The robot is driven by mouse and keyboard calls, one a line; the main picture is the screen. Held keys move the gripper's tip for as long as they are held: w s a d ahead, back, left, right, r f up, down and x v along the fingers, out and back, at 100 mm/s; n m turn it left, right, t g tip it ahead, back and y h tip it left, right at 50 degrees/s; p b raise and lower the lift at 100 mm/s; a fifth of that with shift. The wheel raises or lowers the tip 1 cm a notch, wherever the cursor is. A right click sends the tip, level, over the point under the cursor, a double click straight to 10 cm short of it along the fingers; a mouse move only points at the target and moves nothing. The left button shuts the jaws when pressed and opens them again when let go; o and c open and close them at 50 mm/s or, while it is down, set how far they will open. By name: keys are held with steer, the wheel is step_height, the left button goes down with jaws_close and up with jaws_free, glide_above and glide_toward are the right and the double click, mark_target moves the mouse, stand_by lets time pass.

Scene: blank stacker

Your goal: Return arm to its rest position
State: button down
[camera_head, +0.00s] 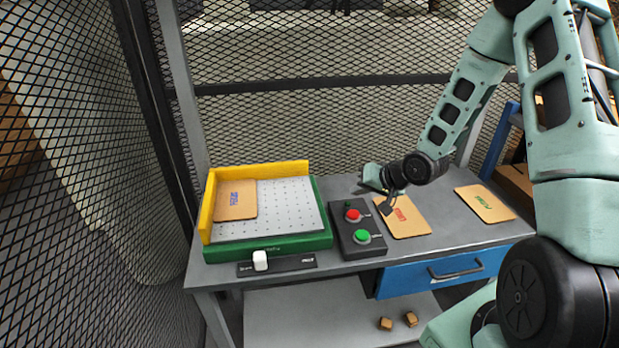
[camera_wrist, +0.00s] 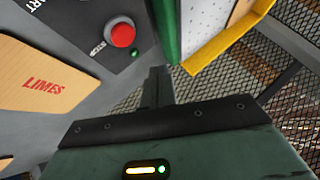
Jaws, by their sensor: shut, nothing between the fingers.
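My arm reaches in from the right in the head view and hangs over the table. My gripper (camera_head: 386,208) is above the table between the button box and the LIMES board. In the wrist view my gripper (camera_wrist: 158,72) is shut, with its fingers together and nothing between them. The LIMES board (camera_head: 407,222), a tan blank with red print, lies flat on the table, partly behind my gripper. It also shows in the wrist view (camera_wrist: 30,85).
A green fixture (camera_head: 270,245) with yellow walls (camera_head: 262,170) holds a tan blank with blue print (camera_head: 236,203). A dark button box (camera_head: 346,238) has red and green buttons. A green-printed blank (camera_head: 486,205) lies right. A blue drawer (camera_head: 440,275) is below. Mesh fencing stands behind and left.

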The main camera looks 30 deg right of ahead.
steer(key=s+a+r+n+g+h, duration=0.1)
steer(key=s+a+r+n+g, duration=0.2)
steer(key=a, duration=0.5)
steer(key=s+a+r+n+g, duration=0.1)
steer(key=s+a+r+n, duration=0.3)
steer(key=a, duration=0.4)
steer(key=s+a+r+n+g, duration=0.2)
steer(key=s+a+r+n, duration=0.1)
steer(key=s, duration=0.8)
steer(key=s+a+r+n+g+h, duration=0.1)
steer(key=s+a+r, duration=0.4)
steer(key=s, duration=0.6)
steer(key=a+n+g, duration=0.1)
steer(key=a, duration=0.1)
steer(key=shift+s+a+r+n+g+h, duration=0.25)
steer(key=shift+a+n+g+h, duration=0.05)
steer(key=shift+n, duration=0.1)
